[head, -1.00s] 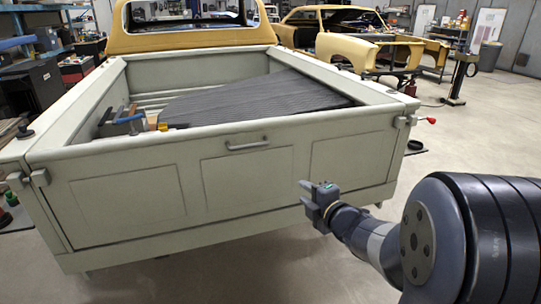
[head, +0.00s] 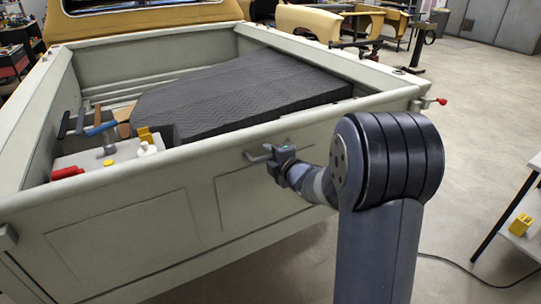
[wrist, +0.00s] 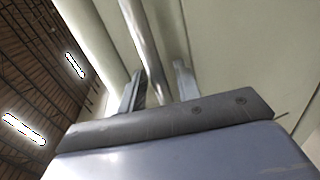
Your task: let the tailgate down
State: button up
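The pale green tailgate (head: 120,232) stands upright and shut across the back of the truck bed. Its metal bar handle (head: 254,156) is near the top edge, and the left part of it shows in the head view. My gripper (head: 270,160) is at the handle, covering its right part. In the wrist view the handle bar (wrist: 143,40) runs between the two fingers of my gripper (wrist: 158,85). The fingers stand apart with a gap beside the bar, so they look open around it. A latch with a red knob (head: 441,101) is at the right corner. Another latch (head: 8,237) is at the left.
The bed holds a dark ribbed mat (head: 240,95), a blue-handled tool (head: 101,129), a red item (head: 67,173) and a yellow block (head: 145,135). A table with a yellow item (head: 520,224) stands at the right.

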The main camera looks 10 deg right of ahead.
jog(key=shift+c, duration=0.4)
grip_shut()
jog(key=shift+f, duration=0.1)
